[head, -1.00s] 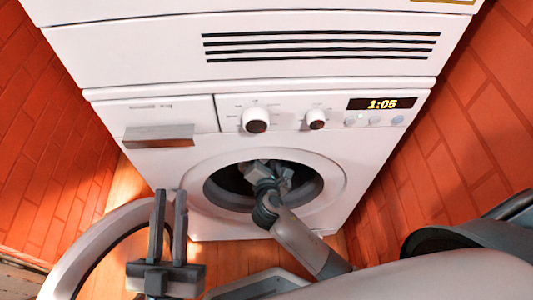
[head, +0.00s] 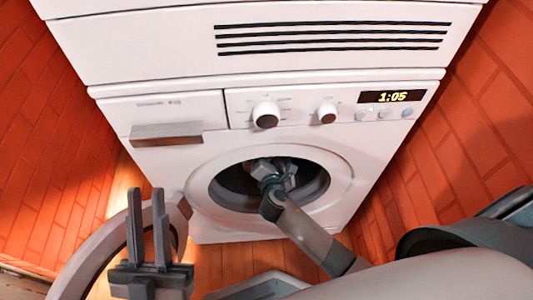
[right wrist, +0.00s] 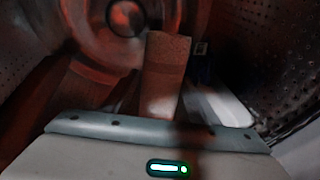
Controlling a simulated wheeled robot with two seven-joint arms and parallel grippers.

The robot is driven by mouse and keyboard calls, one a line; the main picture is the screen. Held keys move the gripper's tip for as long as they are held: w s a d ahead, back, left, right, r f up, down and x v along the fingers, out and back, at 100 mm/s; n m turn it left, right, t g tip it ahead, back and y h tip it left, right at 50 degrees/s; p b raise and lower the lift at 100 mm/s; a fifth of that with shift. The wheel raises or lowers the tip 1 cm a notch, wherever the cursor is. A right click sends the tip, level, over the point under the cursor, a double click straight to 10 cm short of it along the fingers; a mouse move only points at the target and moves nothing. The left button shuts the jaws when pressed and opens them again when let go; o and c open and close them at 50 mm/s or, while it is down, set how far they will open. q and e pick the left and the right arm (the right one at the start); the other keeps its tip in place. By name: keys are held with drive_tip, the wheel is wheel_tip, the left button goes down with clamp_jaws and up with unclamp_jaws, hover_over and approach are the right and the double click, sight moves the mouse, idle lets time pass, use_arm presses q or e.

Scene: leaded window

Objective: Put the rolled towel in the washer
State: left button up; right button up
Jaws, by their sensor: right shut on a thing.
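The washer (head: 340,140) stands ahead with its round drum opening (head: 228,190) uncovered. My right gripper (head: 280,172) is inside the opening, its forearm coming in from the lower right. The right wrist view looks into the dim drum. There, a reddish-brown block with a speckled top, apparently the rolled towel (right wrist: 166,75), stands at the middle in front of my palm, and the gripper is shut on it. The fingers are hard to make out in the dark. In the head view the towel cannot be told from the gripper. My left gripper (head: 146,192) is open and empty, fingers upward, left of the opening.
The washer's open round door (head: 93,258) swings out at lower left, behind my left gripper. A drawer handle (head: 166,134), two knobs (head: 266,115) and a clock display (head: 392,96) are above the opening. Red brick walls (head: 45,150) close in both sides.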

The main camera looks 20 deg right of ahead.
use_arm(q)
drive_tip(key=shift+r, duration=0.1)
use_arm(e)
drive_tip(key=o, duration=1.2)
use_arm(q)
drive_tip(key=shift+f, duration=0.3)
use_arm(e)
drive_tip(key=shift+s+a+r, duration=0.15)
drive_tip(key=shift+s, duration=0.3)
use_arm(q)
drive_tip(key=w+f+g+y+p, duration=0.2)
drive_tip(key=f+g, duration=0.4)
drive_tip(key=f, duration=0.4)
drive_tip(key=shift+w+d+f+g+p, duration=0.2)
drive_tip(key=shift+w+d+g+p, duration=0.2)
drive_tip(key=shift+w+p, duration=0.4)
use_arm(e)
drive_tip(key=v, duration=1.6)
drive_tip(key=shift+s, duration=0.25)
